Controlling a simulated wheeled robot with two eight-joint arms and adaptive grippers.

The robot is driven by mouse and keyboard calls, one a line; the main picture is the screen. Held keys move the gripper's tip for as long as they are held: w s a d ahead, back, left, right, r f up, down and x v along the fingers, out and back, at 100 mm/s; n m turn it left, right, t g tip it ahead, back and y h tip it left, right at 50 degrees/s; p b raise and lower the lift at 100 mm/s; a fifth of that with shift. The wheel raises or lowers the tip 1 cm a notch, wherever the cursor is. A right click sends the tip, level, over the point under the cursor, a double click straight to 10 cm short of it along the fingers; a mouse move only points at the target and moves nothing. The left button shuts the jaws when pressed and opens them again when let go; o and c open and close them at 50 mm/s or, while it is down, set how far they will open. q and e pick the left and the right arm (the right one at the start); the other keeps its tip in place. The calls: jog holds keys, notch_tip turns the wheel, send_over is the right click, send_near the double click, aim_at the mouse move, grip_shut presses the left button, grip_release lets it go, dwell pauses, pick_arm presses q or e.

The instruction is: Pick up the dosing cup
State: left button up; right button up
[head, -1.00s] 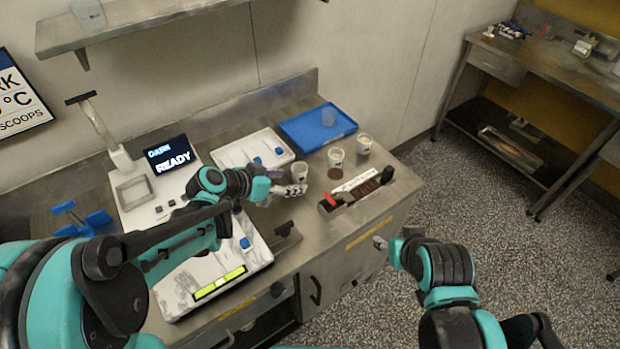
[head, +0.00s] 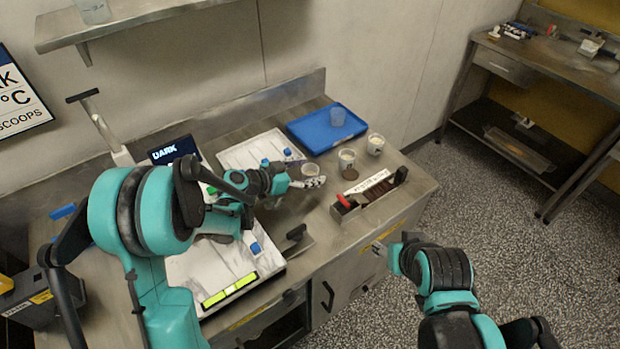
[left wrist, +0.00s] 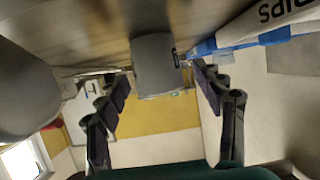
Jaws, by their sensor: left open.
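Three pale cups stand on the steel counter right of the middle in the head view: a near one (head: 310,170), a middle one with brown on its side (head: 347,160) and a far one (head: 375,144). A translucent bluish cup (head: 338,117) stands in the blue tray. I cannot tell for sure which is the dosing cup. My left gripper (head: 314,182) is open, right at the near cup and partly covering it. In the left wrist view a grey cup (left wrist: 155,65) shows between the spread fingers, with no clear grip. My right gripper (head: 379,248) hangs off the counter's front; its opening is unclear.
A long box with dark contents and a red part (head: 368,192) lies right of the left gripper. The blue tray (head: 300,132) and a white tray (head: 235,155) are behind. A scale-like plate (head: 215,270) is at the front left. A wall shelf (head: 130,18) hangs above.

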pick_arm(q)
jog(key=shift+w+d+f, duration=0.15)
jog(key=shift+w+d, duration=0.05)
jog(key=shift+d, duration=0.05)
jog(key=c, duration=1.2)
jog(key=shift+o, duration=0.2)
